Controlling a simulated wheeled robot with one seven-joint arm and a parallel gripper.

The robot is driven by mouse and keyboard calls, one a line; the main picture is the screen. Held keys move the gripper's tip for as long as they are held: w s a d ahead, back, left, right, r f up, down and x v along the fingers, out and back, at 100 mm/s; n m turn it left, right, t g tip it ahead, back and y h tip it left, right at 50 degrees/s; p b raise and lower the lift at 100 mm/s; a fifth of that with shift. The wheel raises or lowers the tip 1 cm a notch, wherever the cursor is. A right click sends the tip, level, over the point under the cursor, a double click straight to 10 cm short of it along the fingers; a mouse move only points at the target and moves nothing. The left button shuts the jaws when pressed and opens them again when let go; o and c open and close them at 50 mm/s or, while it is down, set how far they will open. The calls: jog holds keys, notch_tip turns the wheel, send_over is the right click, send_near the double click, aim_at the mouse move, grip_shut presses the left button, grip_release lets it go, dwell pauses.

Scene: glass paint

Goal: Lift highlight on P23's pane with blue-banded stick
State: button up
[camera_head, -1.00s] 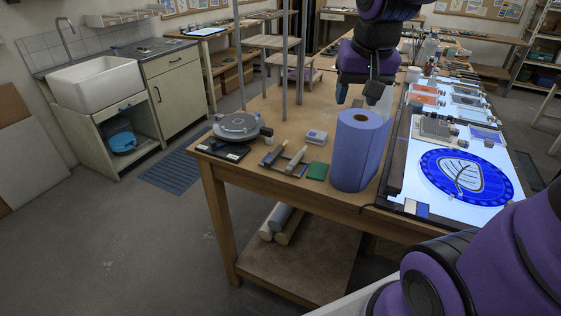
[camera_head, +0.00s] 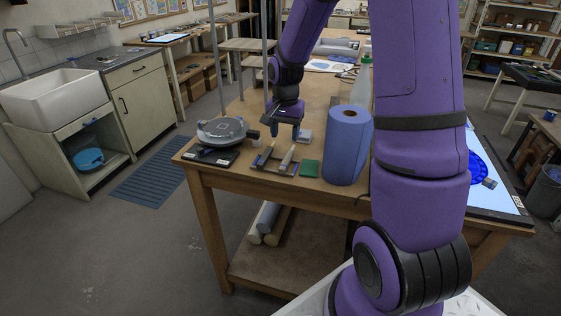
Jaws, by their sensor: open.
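My gripper (camera_head: 284,132) is open and empty, pointing down above the table just behind two sticks. A dark stick (camera_head: 264,156) and a pale stick (camera_head: 287,158) lie side by side on a small rack near the table's front edge. Which one bears a blue band is too small to tell. The round blue painted pane (camera_head: 478,168) lies on the lit light table (camera_head: 506,199) at the right; my arm hides most of it. No P23 label is readable.
A blue paper roll (camera_head: 347,145) stands upright right of the sticks. A round turntable (camera_head: 222,130) is at their left, a green pad (camera_head: 309,168) at their right. A small pale block (camera_head: 305,136) sits close by my gripper. A clear bottle (camera_head: 363,82) stands behind the roll.

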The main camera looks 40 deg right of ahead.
send_over(285, 160)
jog(key=f, duration=0.5)
jog(key=shift+s+a, duration=0.3)
jog(key=shift+s, duration=0.05)
jog(key=shift+w+d+f, duration=0.15)
jog(key=shift+f, duration=1.2)
jog(key=shift+w+d+f, duration=0.1)
jog(key=shift+d+f, duration=0.05)
jog(key=shift+f, duration=1.2)
grip_shut()
